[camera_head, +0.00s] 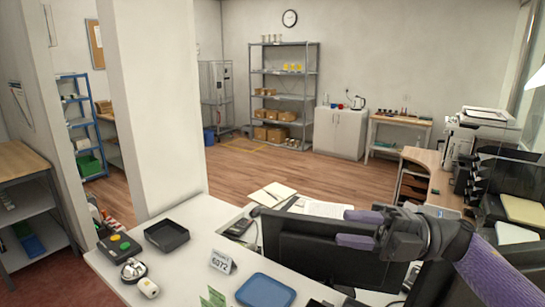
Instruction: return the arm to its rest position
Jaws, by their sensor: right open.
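My right arm comes in from the lower right with a purple sleeve. My right gripper (350,228) points left, with its two purple fingers spread apart and nothing seen between them. It shows in front of the black monitor (300,250) and hides part of it. I cannot tell how far the gripper is from the monitor. My left gripper does not show.
The white counter (190,268) holds a black tray (166,235), a button box (119,246), a bell (133,270), a number sign (221,261) and a blue tray (265,291). A printer (478,130) stands at right. The wooden floor (270,180) beyond is mostly clear.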

